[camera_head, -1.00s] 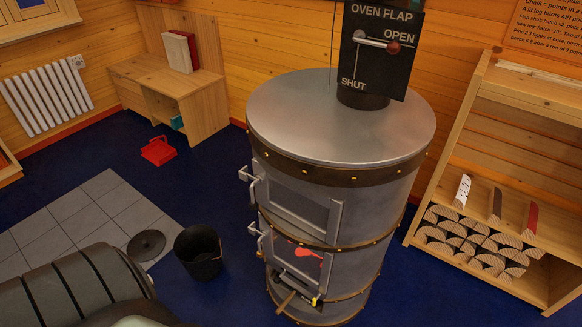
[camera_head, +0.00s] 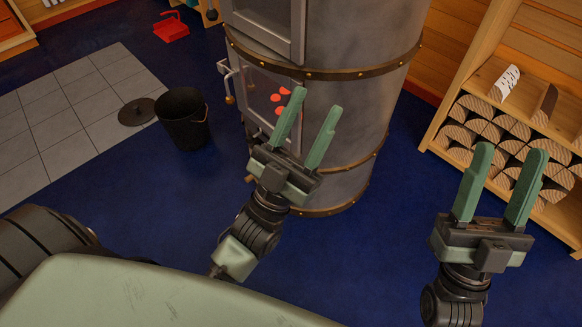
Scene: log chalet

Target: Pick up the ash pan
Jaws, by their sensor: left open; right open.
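The round grey metal stove (camera_head: 375,105) stands at the top centre, with brass-studded bands and a glazed door (camera_head: 258,92) showing red glowing shapes. No ash pan can be clearly made out; the stove's low front is mostly hidden behind my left gripper and arm. A red pan-like object (camera_head: 171,29) lies on the floor at the upper left, away from both grippers. My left gripper (camera_head: 317,103) is open, in front of the stove in the picture, with nothing visible between its fingers. My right gripper (camera_head: 510,152) is open and empty at the right, in front of the log shelf.
A black bucket (camera_head: 184,124) and a dark round lid (camera_head: 137,112) are left of the stove, by grey floor tiles (camera_head: 65,140). A wooden shelf (camera_head: 440,128) with stacked logs (camera_head: 485,122) stands at the right. Blue floor between bucket and stove is clear.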

